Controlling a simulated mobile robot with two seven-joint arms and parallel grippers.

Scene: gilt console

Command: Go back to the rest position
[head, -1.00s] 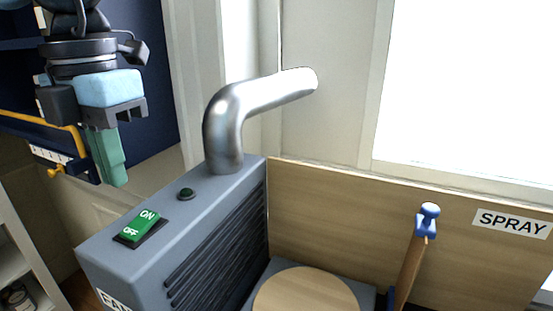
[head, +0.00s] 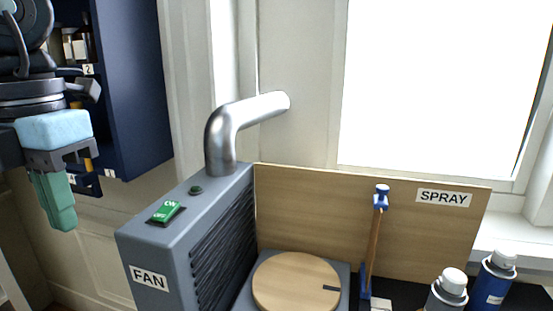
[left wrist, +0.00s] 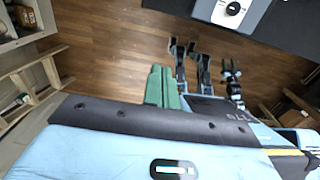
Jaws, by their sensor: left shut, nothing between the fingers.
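My left gripper (head: 60,226) hangs at the left of the head view, fingers pointing down. Its green fingers are together with nothing between them. It is apart from the grey fan box (head: 160,250), to the left of it. In the left wrist view the green fingers (left wrist: 162,84) also lie side by side, with wooden floor beyond them.
The fan box carries a green ON/OFF switch (head: 165,212) and a metal pipe (head: 222,135). A round wooden turntable (head: 290,280), a SPRAY board (head: 320,215) and spray cans (head: 495,275) are to its right. A dark blue cabinet (head: 135,90) stands behind my left arm.

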